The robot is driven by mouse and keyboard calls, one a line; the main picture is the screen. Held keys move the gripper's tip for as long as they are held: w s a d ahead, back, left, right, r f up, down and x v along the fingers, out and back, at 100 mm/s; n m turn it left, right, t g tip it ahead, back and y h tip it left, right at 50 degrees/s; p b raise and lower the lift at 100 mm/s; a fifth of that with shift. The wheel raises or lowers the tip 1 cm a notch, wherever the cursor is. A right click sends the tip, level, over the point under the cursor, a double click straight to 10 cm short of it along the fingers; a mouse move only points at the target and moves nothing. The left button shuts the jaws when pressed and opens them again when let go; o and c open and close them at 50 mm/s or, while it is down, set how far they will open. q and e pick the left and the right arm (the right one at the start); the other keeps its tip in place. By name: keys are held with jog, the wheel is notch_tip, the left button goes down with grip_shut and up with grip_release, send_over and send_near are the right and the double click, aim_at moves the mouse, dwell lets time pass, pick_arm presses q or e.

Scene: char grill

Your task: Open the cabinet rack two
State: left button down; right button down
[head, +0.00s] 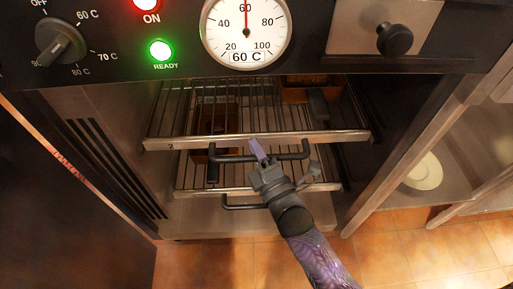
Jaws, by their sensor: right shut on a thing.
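The cabinet stands open below the control panel, with wire racks inside. The upper rack (162,137) has a metal front rail and a dark bar handle (232,158). The lower rack (195,191) sits beneath it, with its own dark handle (240,206). My right gripper (261,156) reaches up from the lower right and is shut on the upper rack's handle, near the middle of the bar. My right gripper and arm hide part of both handles and the lower rack's rail. My left gripper is not in view.
The panel above carries a temperature knob (60,43), a gauge (246,33) reading about 60 C, a lit green light (160,50) and a black knob (394,39). A plate (423,171) lies in the compartment at right. Tiled floor (420,250) shows in front.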

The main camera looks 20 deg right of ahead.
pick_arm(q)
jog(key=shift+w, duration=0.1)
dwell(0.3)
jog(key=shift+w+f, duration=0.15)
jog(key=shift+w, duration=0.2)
